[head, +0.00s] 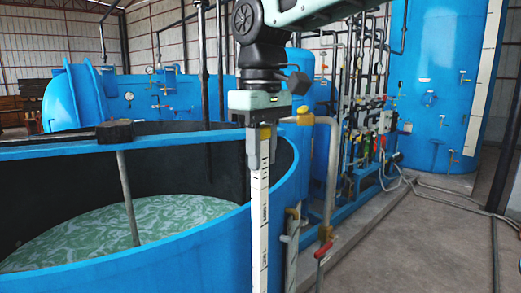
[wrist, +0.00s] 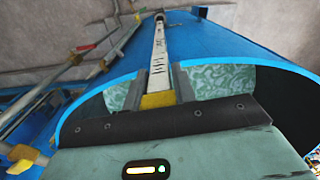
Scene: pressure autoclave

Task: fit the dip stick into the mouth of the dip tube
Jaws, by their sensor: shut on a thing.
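My gripper (head: 262,128) is shut on the yellow top of the dip stick (head: 259,222), a long white strip with black marks. The stick hangs about upright in front of the blue tank's outer wall; its lower end is out of the head view. In the wrist view, my gripper (wrist: 158,88) has the yellow top between its fingers, and the stick (wrist: 159,48) runs away from me along the wall. A pale upright tube (head: 292,250), which looks like the dip tube, stands right of the stick. I cannot tell whether the stick's end meets any mouth.
The open blue tank (head: 150,262) holds greenish liquid, with a pole (head: 129,200) standing in it. A pale bent pipe (head: 331,175) with a red-handled valve (head: 321,251) stands right of the tube. Gauges and pipework lie behind. The concrete floor (head: 420,245) at right is mostly clear.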

